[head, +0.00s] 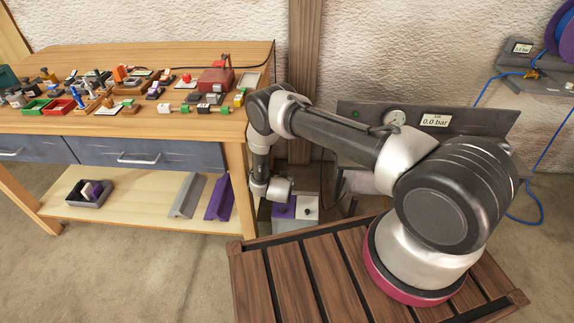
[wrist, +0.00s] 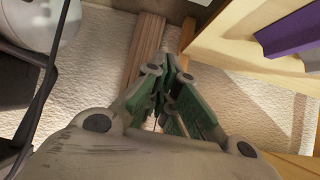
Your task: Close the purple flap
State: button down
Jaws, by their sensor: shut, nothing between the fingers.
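In the head view, a small light-grey box (head: 306,222) stands low beside the workbench, past the edge of my slatted deck. A purple flap (head: 283,209) shows at its top left, partly behind the end of my arm. I cannot tell how far the flap is open. My wrist hangs just above and left of it, and the fingers are hidden in this view. In the wrist view, my gripper (wrist: 172,92) has its green-sided fingers together with nothing between them. The flap cannot be made out there.
The wooden workbench (head: 240,110) with many small objects stands at left. Its lower shelf (head: 140,212) holds a grey lath (head: 186,196), a purple lath (head: 218,198) and a dark tray (head: 75,201). A grey panel with a gauge (head: 396,117) stands behind my arm.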

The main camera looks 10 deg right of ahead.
send_over(283, 211)
jog(key=w+d, duration=0.1)
jog(key=w, duration=0.2)
notch_tip(283, 211, down, 3)
jog(key=s+f, duration=0.2)
jog(key=s+a+f, duration=0.1)
jog(key=s+f, duration=0.1)
jog(key=f, duration=0.1)
jog(key=shift+s+a+f, duration=0.1)
jog(key=shift+s+f, duration=0.1)
jog(key=shift+f, duration=0.15)
jog(key=shift+s+a+f, duration=0.1)
jog(key=shift+s+f, duration=0.1)
jog(key=shift+f, duration=0.25)
jog(key=shift+s+a+f, duration=0.1)
jog(key=shift+s+f, duration=0.05)
jog(key=shift+f, duration=0.25)
